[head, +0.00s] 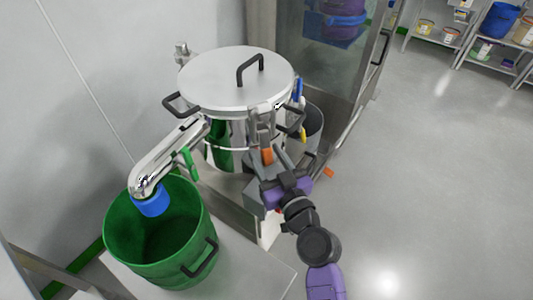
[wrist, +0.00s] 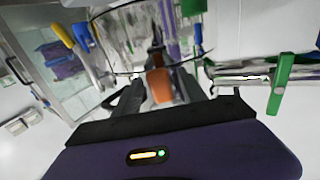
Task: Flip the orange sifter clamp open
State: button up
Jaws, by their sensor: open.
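The steel sifter (head: 230,78) stands against the wall, with a domed lid and black handles. The orange clamp handle (head: 267,156) is on its front side and points roughly upright. It also shows in the wrist view (wrist: 159,83), below a dark metal tip against the shiny drum. My gripper (head: 266,160) is at the clamp, its jaws open. In the wrist view the fingers (wrist: 158,92) lie on either side of the orange handle, with some gap visible. I cannot tell whether either finger touches it. The arm partly hides the clamp's lower part in the head view.
A steel chute with a green handle (head: 189,162) leads to a blue outlet (head: 151,204) over a green drum (head: 120,236). Blue (head: 298,90) and yellow (head: 303,132) handles sit right of the sifter. Floor at right is clear; shelves (head: 440,45) stand far back.

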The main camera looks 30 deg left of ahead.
jog(key=shift+w+a, duration=0.15)
jog(key=shift+a, duration=0.1)
grip_shut()
jog(key=shift+d, duration=0.1)
dwell(1.2)
